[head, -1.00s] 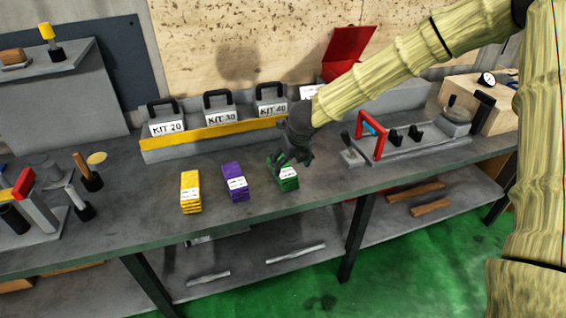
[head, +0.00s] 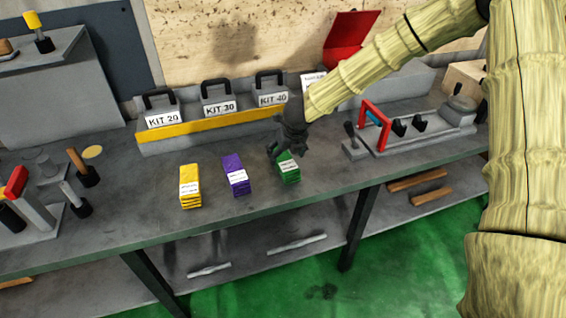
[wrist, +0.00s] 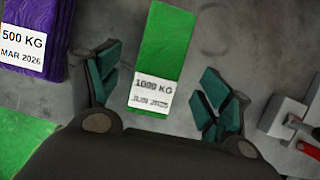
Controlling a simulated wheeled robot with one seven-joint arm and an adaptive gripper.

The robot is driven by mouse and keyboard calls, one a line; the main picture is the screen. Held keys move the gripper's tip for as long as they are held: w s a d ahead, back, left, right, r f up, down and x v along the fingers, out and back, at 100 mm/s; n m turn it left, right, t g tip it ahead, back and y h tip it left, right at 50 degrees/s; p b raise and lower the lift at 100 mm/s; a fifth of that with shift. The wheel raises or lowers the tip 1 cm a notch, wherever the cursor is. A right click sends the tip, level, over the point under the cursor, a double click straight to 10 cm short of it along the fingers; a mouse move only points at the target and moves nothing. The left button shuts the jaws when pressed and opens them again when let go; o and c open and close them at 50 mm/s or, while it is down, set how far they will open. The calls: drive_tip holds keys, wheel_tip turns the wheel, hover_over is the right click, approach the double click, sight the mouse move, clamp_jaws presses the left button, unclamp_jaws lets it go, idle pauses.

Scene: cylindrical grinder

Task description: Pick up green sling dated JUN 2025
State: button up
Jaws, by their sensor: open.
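The green sling (head: 288,171) lies folded on the grey bench, at the right end of a row of three slings. In the wrist view the green sling (wrist: 160,50) has a white label reading 1000 KG and what looks like JUN 2025. My gripper (head: 283,152) is just above its far end in the head view. In the wrist view my gripper (wrist: 160,95) is open, with one finger on each side of the green sling and apart from it.
A purple sling (head: 236,175) labelled 500 KG MAR 2026 lies to the left, with a yellow sling (head: 190,186) beyond it. The kit rack (head: 210,132) stands behind. A grey fixture with a red frame (head: 375,125) is at the right. Bare bench lies in front.

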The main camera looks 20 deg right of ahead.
sight(284, 158)
drive_tip(key=shift+p+x, duration=0.7)
drive_tip(key=shift+x, duration=1.85)
drive_tip(key=c, duration=1.3)
